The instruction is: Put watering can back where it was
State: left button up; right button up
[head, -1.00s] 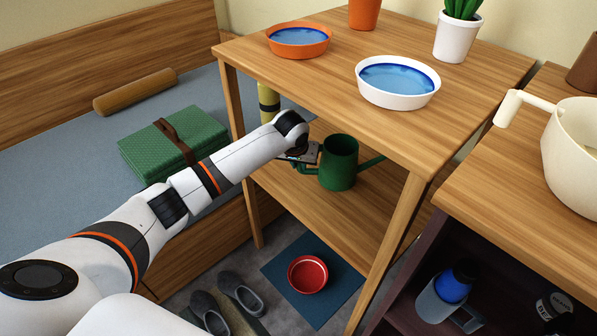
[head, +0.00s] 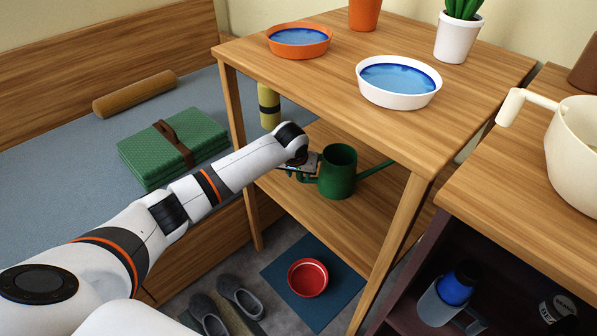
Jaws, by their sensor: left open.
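The green watering can (head: 338,172) stands upright on the lower shelf (head: 345,222) of the wooden table. Its spout points right and its handle side faces left, toward my gripper. My left gripper (head: 311,170) is beside the can on its left, close to the handle. It is open; its fingertips are small and partly hidden, so I cannot tell whether they touch the handle. My right gripper is not in view.
The tabletop (head: 340,60) above bears an orange dish (head: 300,52), a white dish (head: 399,102) and potted plants. A table leg (head: 398,245) stands right of the can. A yellow container (head: 269,108) is behind my arm. A red bowl (head: 307,277) is on the floor mat.

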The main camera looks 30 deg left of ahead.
pick_arm(q)
jog(key=shift+r, duration=0.15)
jog(key=p+v, duration=0.1)
jog(key=v, duration=0.1)
jog(key=shift+s+r, duration=0.1)
jog(key=shift+r, duration=0.25)
jog(key=p+v, duration=0.2)
jog(key=v, duration=0.2)
jog(key=s+d+f+m, duration=0.1)
jog(key=s+d+f, duration=0.1)
jog(key=s, duration=0.1)
jog(key=s+d+f+m+h, duration=0.1)
jog(key=s+d+f, duration=0.4)
jog(key=s, duration=0.1)
jog(key=shift+d+f+m, duration=0.35)
jog(key=shift+d+m, duration=0.05)
jog(key=s+f+m, duration=0.1)
jog(key=s+f, duration=0.2)
jog(key=s, duration=0.9)
jog(key=s+f+m+g, duration=0.1)
jog(key=s+f, duration=0.2)
jog(key=s, duration=0.9)
jog(key=shift+s+d, duration=0.35)
jog(key=shift+d, duration=0.05)
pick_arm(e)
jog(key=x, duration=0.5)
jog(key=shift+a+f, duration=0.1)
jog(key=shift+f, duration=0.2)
